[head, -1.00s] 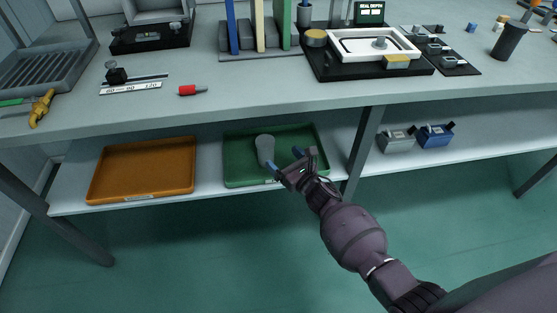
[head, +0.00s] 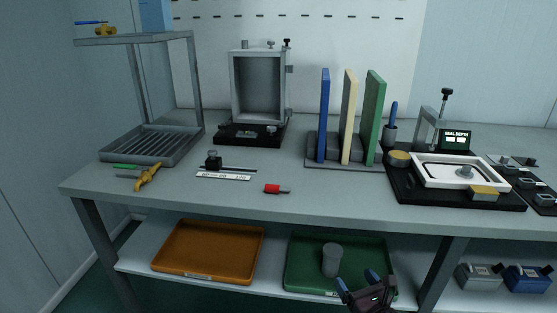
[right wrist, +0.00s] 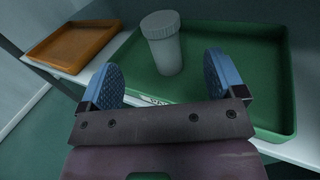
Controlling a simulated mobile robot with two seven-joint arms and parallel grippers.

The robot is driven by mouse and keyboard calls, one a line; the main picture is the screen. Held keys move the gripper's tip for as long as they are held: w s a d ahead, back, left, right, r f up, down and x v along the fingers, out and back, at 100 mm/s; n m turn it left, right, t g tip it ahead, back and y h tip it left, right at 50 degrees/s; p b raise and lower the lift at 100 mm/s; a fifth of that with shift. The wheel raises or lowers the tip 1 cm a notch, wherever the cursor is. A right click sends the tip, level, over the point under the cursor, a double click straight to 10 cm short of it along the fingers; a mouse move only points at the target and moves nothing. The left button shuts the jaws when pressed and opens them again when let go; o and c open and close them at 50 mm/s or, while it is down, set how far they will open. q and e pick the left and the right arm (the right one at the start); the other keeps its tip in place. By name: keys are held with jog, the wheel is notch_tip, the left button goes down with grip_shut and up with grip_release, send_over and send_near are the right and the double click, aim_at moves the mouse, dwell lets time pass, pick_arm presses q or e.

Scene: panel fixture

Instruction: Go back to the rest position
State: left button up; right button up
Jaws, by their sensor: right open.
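My right gripper (head: 357,281) is open and empty at the front of the green tray (head: 300,283) on the lower shelf. In the right wrist view its two blue-padded fingers stand wide apart, with nothing between the pads. A grey cylinder with a wider cap (head: 331,259) stands upright in the green tray, just beyond the fingers. It also shows in the right wrist view (right wrist: 162,42), apart from both fingers. My left gripper is in no view.
An orange tray (head: 208,250) lies left of the green one. The worktop (head: 330,205) overhangs both. A table leg (head: 441,270) stands to the right, with grey and blue boxes (head: 528,279) beyond. A red cylinder (head: 277,189) lies on the worktop.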

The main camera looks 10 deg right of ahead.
jog(key=s+d+r+m+g+h+p, duration=0.15)
jog(key=s+r+m+p, duration=0.35)
jog(key=s+m, duration=0.55)
jog(key=s+d+r+m+g+h+p, duration=0.15)
jog(key=s+r+m+p, duration=0.3)
jog(key=s+m, duration=0.6)
pick_arm(q)
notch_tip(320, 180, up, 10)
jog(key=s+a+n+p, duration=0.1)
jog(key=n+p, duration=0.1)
jog(key=p, duration=0.5)
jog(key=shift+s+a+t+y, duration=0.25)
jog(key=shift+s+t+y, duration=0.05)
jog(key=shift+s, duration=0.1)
pick_arm(e)
jog(key=s+a+r+m+g, duration=0.1)
jog(key=s+r+m, duration=0.2)
jog(key=s+m, duration=0.4)
jog(key=s+a+r+m+g, duration=0.2)
jog(key=s+m, duration=0.6)
jog(key=s, duration=0.8)
jog(key=shift+s+r+m+g, duration=0.15)
jog(key=shift+r+m+g, duration=0.15)
jog(key=shift+r, duration=0.4)
